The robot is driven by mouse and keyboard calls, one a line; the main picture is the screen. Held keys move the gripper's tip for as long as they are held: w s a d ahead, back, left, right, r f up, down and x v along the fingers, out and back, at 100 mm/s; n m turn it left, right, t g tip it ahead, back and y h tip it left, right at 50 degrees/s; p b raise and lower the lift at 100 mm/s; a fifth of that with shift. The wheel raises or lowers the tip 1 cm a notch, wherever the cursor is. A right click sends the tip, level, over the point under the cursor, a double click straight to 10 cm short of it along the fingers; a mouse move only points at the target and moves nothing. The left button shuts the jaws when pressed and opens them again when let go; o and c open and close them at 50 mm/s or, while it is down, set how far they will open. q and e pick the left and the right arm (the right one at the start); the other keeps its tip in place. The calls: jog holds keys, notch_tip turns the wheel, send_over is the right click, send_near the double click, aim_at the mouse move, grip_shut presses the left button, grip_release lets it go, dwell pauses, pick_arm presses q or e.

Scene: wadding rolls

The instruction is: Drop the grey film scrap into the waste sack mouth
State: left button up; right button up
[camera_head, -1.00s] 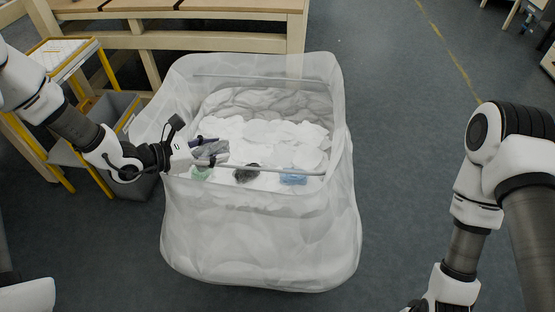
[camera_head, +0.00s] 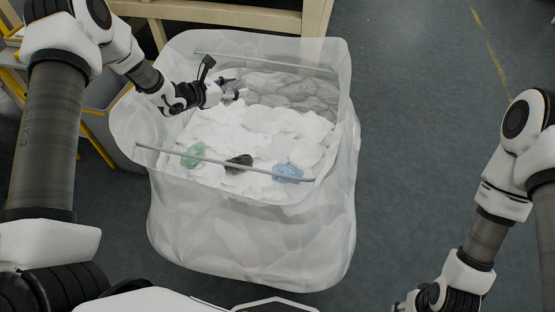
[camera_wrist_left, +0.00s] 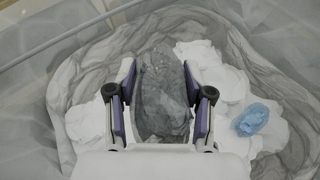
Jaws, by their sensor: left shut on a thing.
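My left gripper (camera_head: 232,86) is over the mouth of the waste sack, near its far left part, shut on the grey film scrap (camera_head: 238,84). In the left wrist view the crumpled, dark grey, see-through scrap (camera_wrist_left: 163,92) sits between the two purple-lined fingers (camera_wrist_left: 160,100). The waste sack (camera_head: 250,235) is a large translucent bag with a wide open mouth. White wadding fills its inside, with grey folds at the far side. The scrap looks to be above the contents. My right gripper is out of view; only its arm shows at the right.
Inside the sack, a green scrap (camera_head: 194,156), a black scrap (camera_head: 239,162) and a blue scrap (camera_head: 288,173) lie on white wadding near the front. A thin rod (camera_head: 170,152) crosses the near side of the mouth. A wooden bench (camera_head: 235,14) stands behind. Floor at right is clear.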

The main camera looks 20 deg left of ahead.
pick_arm(q)
jog(key=f, duration=0.2)
jog(key=f+b, duration=0.1)
jog(key=shift+w+d+f, duration=0.2)
jog(key=shift+f, duration=0.15)
jog(key=o, duration=1.1)
jog(key=shift+w, duration=0.1)
jog(key=shift+o, duration=0.2)
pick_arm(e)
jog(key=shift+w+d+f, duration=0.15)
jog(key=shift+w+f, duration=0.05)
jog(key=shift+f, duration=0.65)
pick_arm(q)
jog(key=v, duration=1.2)
